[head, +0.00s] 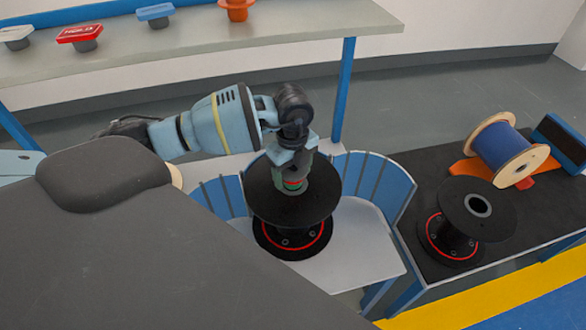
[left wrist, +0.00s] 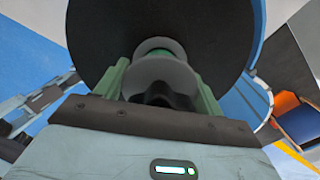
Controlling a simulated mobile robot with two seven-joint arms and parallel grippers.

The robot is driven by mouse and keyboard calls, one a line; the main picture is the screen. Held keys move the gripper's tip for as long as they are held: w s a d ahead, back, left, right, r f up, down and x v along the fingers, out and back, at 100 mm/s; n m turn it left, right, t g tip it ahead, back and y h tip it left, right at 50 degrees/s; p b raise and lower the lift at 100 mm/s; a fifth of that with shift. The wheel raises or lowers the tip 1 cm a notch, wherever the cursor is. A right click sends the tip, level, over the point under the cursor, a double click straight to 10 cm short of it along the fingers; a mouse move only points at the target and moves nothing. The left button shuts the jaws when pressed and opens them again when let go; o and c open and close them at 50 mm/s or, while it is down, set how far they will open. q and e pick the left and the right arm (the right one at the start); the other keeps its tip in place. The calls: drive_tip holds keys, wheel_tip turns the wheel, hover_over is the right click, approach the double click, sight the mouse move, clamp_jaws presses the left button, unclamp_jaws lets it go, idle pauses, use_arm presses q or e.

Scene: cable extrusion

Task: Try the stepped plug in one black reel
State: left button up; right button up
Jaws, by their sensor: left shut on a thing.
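A black reel (head: 266,206) with a red ring on its lower flange stands upright on a pale stand among blue slats. My left gripper (head: 293,182) points down over the middle of its top flange. In the left wrist view, the gripper's green fingers (left wrist: 165,85) are shut on a grey stepped plug (left wrist: 160,72), with the black flange (left wrist: 95,40) behind it. The hole is hidden, so I cannot tell whether the plug is in it. A second black reel (head: 478,215) stands upright at the right, its centre hole showing. My right gripper is not in view.
The second reel stands on a dark bench (head: 435,175), near a blue-wound wooden spool (head: 497,148) on an orange cradle. A shelf (head: 200,42) at the back holds several coloured plugs, including a red one (head: 80,34). A dark surface fills the lower left.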

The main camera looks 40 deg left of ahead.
use_arm(q)
drive_tip(key=shift+f, duration=0.85)
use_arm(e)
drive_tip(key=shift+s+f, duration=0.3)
use_arm(q)
drive_tip(key=o, duration=1.1)
drive_tip(key=shift+o, duration=0.2)
drive_tip(key=shift+r, duration=0.15)
